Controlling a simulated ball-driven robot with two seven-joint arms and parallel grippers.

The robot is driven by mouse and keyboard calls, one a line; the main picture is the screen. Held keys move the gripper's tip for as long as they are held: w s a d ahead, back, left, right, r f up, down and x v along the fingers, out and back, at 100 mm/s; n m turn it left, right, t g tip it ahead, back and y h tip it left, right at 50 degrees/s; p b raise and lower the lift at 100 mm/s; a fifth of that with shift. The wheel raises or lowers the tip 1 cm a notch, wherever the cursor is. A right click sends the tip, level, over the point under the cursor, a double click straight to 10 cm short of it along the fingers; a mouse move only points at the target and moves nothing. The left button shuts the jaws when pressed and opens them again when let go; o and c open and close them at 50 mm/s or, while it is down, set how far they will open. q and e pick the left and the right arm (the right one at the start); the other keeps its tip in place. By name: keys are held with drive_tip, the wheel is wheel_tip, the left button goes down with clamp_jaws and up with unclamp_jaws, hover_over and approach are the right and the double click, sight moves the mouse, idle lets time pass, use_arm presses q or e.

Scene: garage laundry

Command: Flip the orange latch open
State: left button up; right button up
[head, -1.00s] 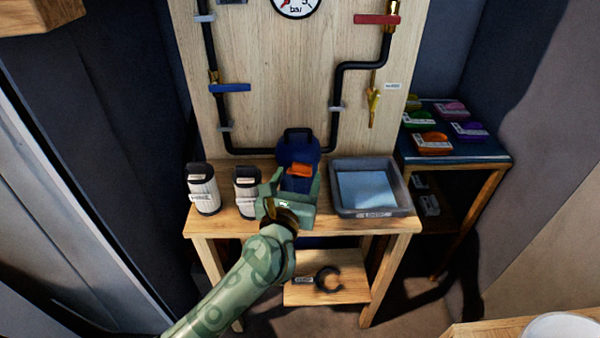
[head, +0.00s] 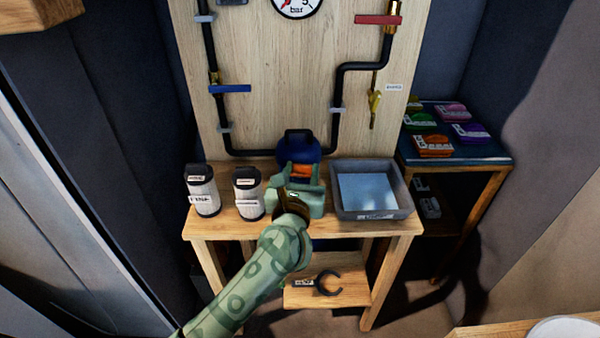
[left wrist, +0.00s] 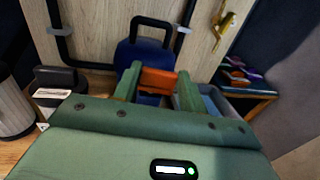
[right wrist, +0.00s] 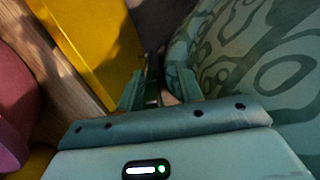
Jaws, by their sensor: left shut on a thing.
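The orange latch (head: 300,171) is on the front of a dark blue canister (head: 298,146) with a black loop handle, standing at the back of the wooden bench. In the left wrist view the latch (left wrist: 158,80) lies between the two green fingers. My left gripper (head: 301,173) reaches in from the front and is shut on the latch, hiding much of it and the canister's lower part. In the right wrist view my right gripper (right wrist: 160,92) has its fingers apart with nothing clear between them.
Two white filter cartridges (head: 202,192) (head: 248,195) stand left of the canister. A grey tray (head: 376,215) is close on its right. Black pipes (head: 335,125) with blue (head: 230,88) and red (head: 377,20) handles run on the board behind. A lower shelf (head: 340,297) holds a black C-shaped piece.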

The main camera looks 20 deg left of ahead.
use_arm(q)
drive_tip(key=shift+w+d+f+n+g+y+b, duration=0.15)
drive_tip(key=shift+n+g+y+b, duration=0.25)
drive_tip(key=shift+n+y, duration=0.6)
drive_tip(key=shift+y, duration=0.5)
drive_tip(key=o, duration=1)
